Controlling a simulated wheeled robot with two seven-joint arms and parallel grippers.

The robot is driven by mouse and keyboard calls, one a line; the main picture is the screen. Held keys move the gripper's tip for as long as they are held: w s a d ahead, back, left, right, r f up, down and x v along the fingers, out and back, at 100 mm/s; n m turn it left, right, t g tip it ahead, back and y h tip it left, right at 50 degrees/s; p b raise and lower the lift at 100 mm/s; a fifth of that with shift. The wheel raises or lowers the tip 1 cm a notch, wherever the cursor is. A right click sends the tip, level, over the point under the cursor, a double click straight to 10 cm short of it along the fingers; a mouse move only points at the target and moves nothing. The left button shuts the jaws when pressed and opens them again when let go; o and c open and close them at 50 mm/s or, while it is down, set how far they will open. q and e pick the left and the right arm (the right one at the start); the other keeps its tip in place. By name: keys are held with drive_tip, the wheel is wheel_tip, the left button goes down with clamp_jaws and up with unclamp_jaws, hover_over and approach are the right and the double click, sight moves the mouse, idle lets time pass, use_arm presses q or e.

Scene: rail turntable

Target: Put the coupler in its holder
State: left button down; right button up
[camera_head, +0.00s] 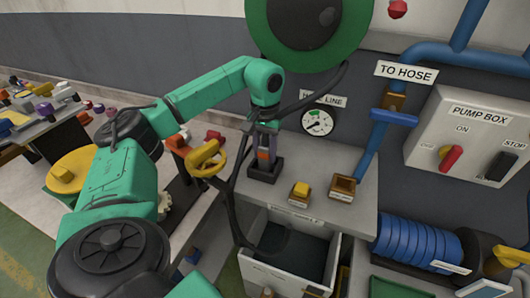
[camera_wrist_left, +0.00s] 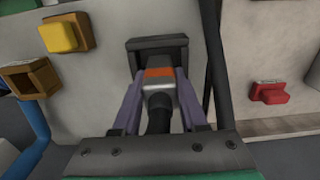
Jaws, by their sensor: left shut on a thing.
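My left gripper (camera_head: 266,146) points down over the grey bench and is shut on the coupler. In the left wrist view its two purple fingers (camera_wrist_left: 158,82) grip the coupler (camera_wrist_left: 157,93), a grey body with an orange band and a black hose end. The dark square holder (camera_head: 265,172) is directly below the gripper on the bench; it also shows in the left wrist view (camera_wrist_left: 143,44). The coupler's front end is at the holder's opening. I cannot tell how deep it sits, as the fingers and the coupler hide the inside. My right gripper is not in view.
A yellow block (camera_head: 301,189) and an open brown box (camera_head: 342,187) stand right of the holder. A black hose (camera_head: 234,195) hangs left of it. A yellow valve wheel (camera_head: 207,157) is close to my left arm. An open drawer (camera_head: 262,268) is below.

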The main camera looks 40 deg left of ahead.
sight(266, 139)
use_arm(q)
drive_tip(key=shift+w+f, duration=0.1)
drive_tip(key=shift+f, duration=0.3)
drive_tip(key=shift+c, duration=2.2)
unclamp_jaws()
wheel_tip(266, 139, up, 8)
drive_tip(key=shift+d+f+b, duration=0.1)
drive_tip(key=shift+f+b, duration=0.1)
drive_tip(key=shift+b, duration=0.35)
wheel_tip(266, 139, up, 5)
drive_tip(key=p, duration=0.3)
drive_tip(key=shift+f, duration=0.15)
